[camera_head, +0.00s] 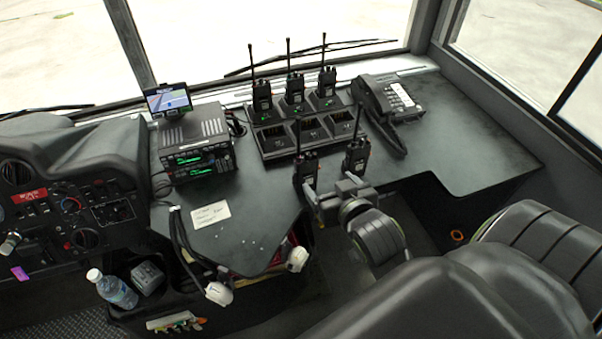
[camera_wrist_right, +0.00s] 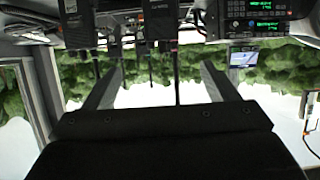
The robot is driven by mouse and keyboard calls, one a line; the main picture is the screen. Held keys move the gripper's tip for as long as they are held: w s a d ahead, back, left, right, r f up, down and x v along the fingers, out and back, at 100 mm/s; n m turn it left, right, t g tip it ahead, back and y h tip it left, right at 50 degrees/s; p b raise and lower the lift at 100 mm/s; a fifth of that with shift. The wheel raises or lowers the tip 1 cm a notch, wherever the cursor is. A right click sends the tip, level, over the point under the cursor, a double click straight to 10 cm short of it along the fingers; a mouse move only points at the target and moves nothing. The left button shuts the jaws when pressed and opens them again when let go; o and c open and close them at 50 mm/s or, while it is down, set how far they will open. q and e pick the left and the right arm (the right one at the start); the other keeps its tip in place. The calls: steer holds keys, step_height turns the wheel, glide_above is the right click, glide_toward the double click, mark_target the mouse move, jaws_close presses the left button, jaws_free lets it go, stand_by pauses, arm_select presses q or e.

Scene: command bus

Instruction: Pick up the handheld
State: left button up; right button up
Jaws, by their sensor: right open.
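Two black handheld radios stand upright at the front edge of the desk, a left one (camera_head: 305,168) and a right one (camera_head: 357,156), antennas up. More handhelds (camera_head: 294,90) stand in the back row of a black charger (camera_head: 275,145). My right gripper (camera_head: 332,184) is open and empty, right by the two front radios. In the right wrist view, which is upside down, its two fingers (camera_wrist_right: 161,70) are spread wide, with dark radio bodies (camera_wrist_right: 160,20) at the top of the picture. I cannot tell whether a finger touches a radio. My left gripper is not in view.
A desk phone (camera_head: 392,98) sits right of the charger. A radio unit (camera_head: 195,145) with a small screen (camera_head: 168,100) stands left. A water bottle (camera_head: 113,290) is at lower left. Black seats (camera_head: 420,300) fill the lower right. The desk's right part is clear.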

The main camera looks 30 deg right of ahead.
mark_target(309, 162)
steer(key=p+x, duration=0.1)
steer(key=x, duration=1)
steer(key=shift+w+d+f, duration=0.1)
steer(key=shift+w, duration=0.15)
steer(key=shift+w+f+p, duration=0.2)
steer(key=shift+w+p, duration=0.25)
steer(key=shift+w, duration=0.05)
steer(key=shift+p+x, duration=0.4)
steer(key=shift+x, duration=1.7)
steer(key=shift+f, duration=0.1)
steer(key=shift+s, duration=0.1)
steer(key=c, duration=1.5)
step_height(309, 162, up, 10)
steer(key=shift+r, duration=0.1)
